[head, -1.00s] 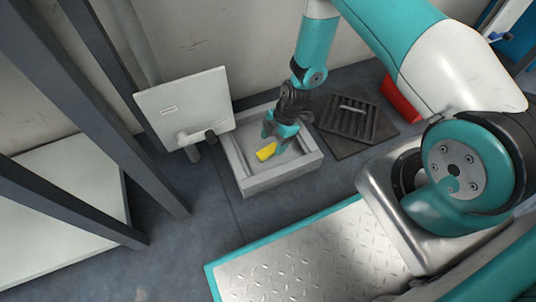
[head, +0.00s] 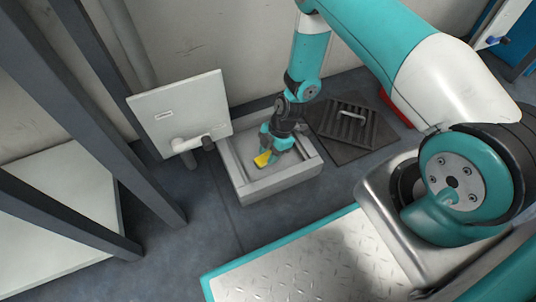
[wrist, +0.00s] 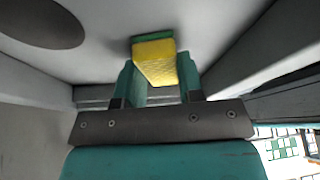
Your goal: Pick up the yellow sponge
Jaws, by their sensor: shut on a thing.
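The yellow sponge (head: 263,160) has a green layer on one side and is between the fingers of my gripper (head: 270,155), inside the grey basin (head: 270,189). In the wrist view the sponge (wrist: 155,61) shows its yellow face between the two teal fingertips of my gripper (wrist: 160,80). The fingers are shut on it. I cannot tell whether the sponge touches the basin floor.
A white panel with a tap (head: 181,110) stands left of the basin. A dark grate with a handle (head: 350,123) lies to the right, with a red object (head: 394,111) behind it. Dark metal posts (head: 115,130) stand at left. The floor in front of the basin is clear.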

